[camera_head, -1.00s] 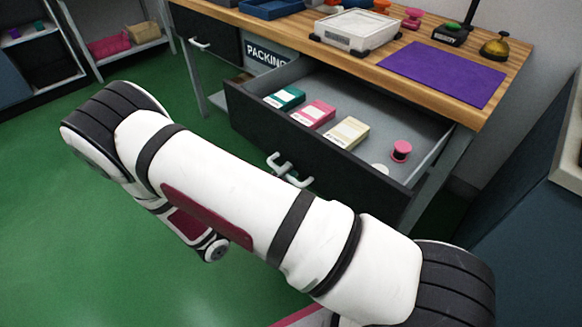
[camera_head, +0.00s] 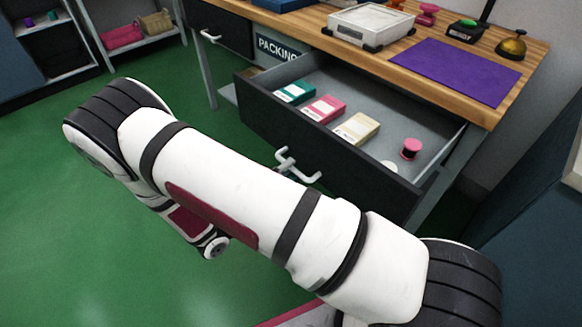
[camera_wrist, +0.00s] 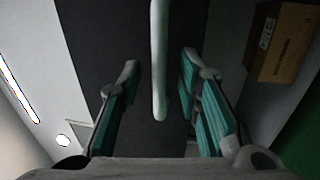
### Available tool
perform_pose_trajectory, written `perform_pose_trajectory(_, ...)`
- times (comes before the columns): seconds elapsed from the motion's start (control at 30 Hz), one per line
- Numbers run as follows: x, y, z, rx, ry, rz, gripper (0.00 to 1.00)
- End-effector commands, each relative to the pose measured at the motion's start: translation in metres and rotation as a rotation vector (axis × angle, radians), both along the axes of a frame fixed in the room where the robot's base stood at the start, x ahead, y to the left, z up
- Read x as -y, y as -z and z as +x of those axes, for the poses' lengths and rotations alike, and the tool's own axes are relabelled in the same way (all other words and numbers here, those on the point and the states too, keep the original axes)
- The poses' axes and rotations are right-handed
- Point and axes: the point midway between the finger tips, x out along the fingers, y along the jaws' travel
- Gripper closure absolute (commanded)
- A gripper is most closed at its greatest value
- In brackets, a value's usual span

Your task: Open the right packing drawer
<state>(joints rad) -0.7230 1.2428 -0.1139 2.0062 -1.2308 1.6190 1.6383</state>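The right packing drawer (camera_head: 330,148) stands pulled out under the wooden table, its inside showing. Its dark front carries a pale bar handle (camera_head: 300,173). In the wrist view, the handle (camera_wrist: 159,60) runs upright between the two teal-padded fingers of my gripper (camera_wrist: 160,72). The fingers are open, with a gap on each side of the handle. Inside the drawer lie a teal box (camera_head: 295,92), a pink box (camera_head: 323,108), a cream box (camera_head: 357,127) and a pink spool (camera_head: 411,148).
A left drawer (camera_head: 222,28) is shut. A cardboard box (camera_wrist: 283,42) shows in the wrist view. Green floor (camera_head: 60,220) is clear at left.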

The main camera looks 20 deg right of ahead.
Motion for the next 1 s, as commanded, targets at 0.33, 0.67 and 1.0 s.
perform_pose_trajectory(0.33,-0.066,0.014,-0.023,0.000,-0.005,0.002,0.69)
perform_pose_trajectory(0.67,-0.094,0.019,-0.034,-0.001,-0.002,0.001,0.69)
perform_pose_trajectory(1.0,-0.095,0.019,-0.035,-0.001,-0.001,0.001,0.69)
